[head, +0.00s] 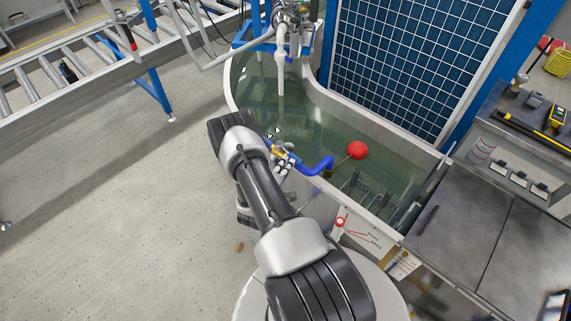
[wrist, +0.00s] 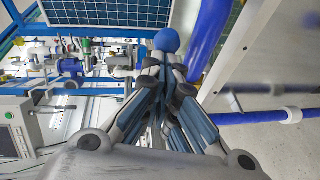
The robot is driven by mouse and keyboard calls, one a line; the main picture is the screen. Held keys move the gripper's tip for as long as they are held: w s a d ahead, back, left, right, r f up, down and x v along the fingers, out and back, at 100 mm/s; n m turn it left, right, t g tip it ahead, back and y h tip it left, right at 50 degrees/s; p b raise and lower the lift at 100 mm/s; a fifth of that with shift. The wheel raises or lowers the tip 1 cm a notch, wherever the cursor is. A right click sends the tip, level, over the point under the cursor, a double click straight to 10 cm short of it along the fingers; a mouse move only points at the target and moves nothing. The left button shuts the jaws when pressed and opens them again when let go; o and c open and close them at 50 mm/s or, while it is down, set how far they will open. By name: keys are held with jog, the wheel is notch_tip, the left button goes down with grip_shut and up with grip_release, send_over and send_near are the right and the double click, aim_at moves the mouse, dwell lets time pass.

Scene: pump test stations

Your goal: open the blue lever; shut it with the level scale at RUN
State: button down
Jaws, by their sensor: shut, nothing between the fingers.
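The blue lever (head: 318,165) is a bent blue bar over the tank's near side in the head view. My gripper (head: 286,161) is beside its left end; my arm and wrist hide part of that area. In the wrist view my gripper (wrist: 165,68) is shut and empty, with a blue rounded knob (wrist: 167,40) just past the fingertips. I cannot tell whether they touch. A white plate with red marks (head: 362,232) is on the tank's front, its lettering too small to read; I cannot tell whether it is the level scale. A red ball float (head: 357,150) is in the tank.
The water tank (head: 232,85) has a pale rim. A white pipe (head: 281,70) hangs over its back. A grey bench (head: 455,235) stands at the right, a roller conveyor (head: 60,75) at the upper left. The floor at left is mostly clear.

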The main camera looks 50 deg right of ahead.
jog(key=v, duration=1.2)
jog(key=s+a+r+m+g+y, duration=0.1)
jog(key=s+r+m+g, duration=0.2)
jog(key=r, duration=0.9)
jog(key=s+a+r+m+g+y, duration=0.15)
jog(key=r+g, duration=0.35)
jog(key=r, duration=0.7)
jog(key=s+a+r+n+t+y, duration=0.1)
jog(key=s+a+r+t+y, duration=0.1)
jog(key=a, duration=0.6)
jog(key=s+a+r+n+t+y, duration=0.1)
jog(key=s+a+r+t+y, duration=0.1)
jog(key=a+r+t+y, duration=0.2)
jog(key=s+a+r+n+t+y, duration=0.1)
jog(key=a+r+y, duration=0.6)
jog(key=a, duration=0.7)
jog(key=shift+s+r+n+t, duration=0.35)
jog(key=shift+s+r+t, duration=0.25)
jog(key=shift+s+t, duration=0.4)
